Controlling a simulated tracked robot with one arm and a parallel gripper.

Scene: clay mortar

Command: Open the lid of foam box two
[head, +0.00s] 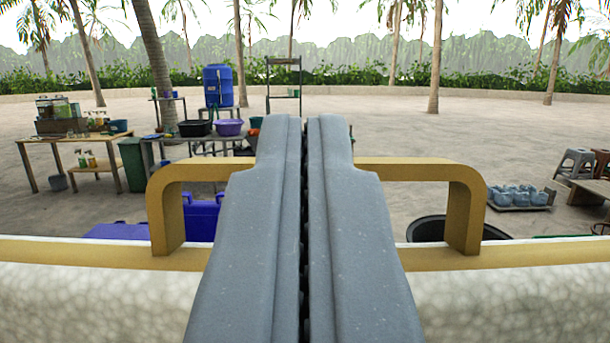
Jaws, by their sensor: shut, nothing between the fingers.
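A white, pebbled foam surface (90,300) fills the bottom of the view, and looks like a foam box seen close up. A tan strip (110,255) runs along its upper edge. A tan arch-shaped handle (410,170) rises from the strip, one post on each side of my gripper. My gripper (304,125) is shut and empty, its two grey fingers side by side with a thin dark gap. The fingers hide the middle of the handle bar. I cannot tell whether they touch it. No number or label shows on the foam.
Beyond, wooden tables (90,140) with bottles stand at the left, near a blue barrel (217,86). Blue boxes (201,218) and a dark round tub (428,229) sit just past the handle. Stools (574,161) stand at the right. Open sandy ground (420,125) lies behind.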

